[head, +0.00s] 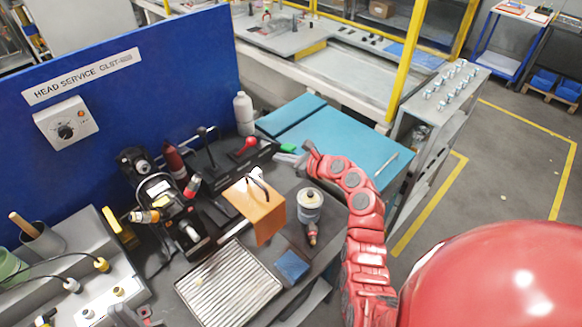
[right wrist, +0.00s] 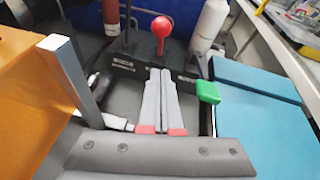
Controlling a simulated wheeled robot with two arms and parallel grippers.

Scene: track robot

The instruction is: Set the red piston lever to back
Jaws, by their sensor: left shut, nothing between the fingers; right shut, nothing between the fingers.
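The red piston lever (head: 249,142) stands on a black labelled box behind the orange bracket. In the right wrist view its round red knob (right wrist: 161,26) is at the top centre, on a short red stem. I cannot tell its exact set position. My right gripper (head: 279,157) is shut and empty, to the right of the lever in the head view. In the right wrist view its two grey fingers (right wrist: 160,71) point towards the lever, apart from it. My left gripper (head: 130,312) shows only partly at the bottom left edge, shut and far from the lever.
A black lever (head: 206,132) stands left of the red one. A green block (right wrist: 207,92) is close right of my right fingers. The orange bracket (head: 262,212), a red bottle (head: 174,160) and a white bottle (head: 243,112) stand around. The teal surface (head: 335,140) is mostly clear.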

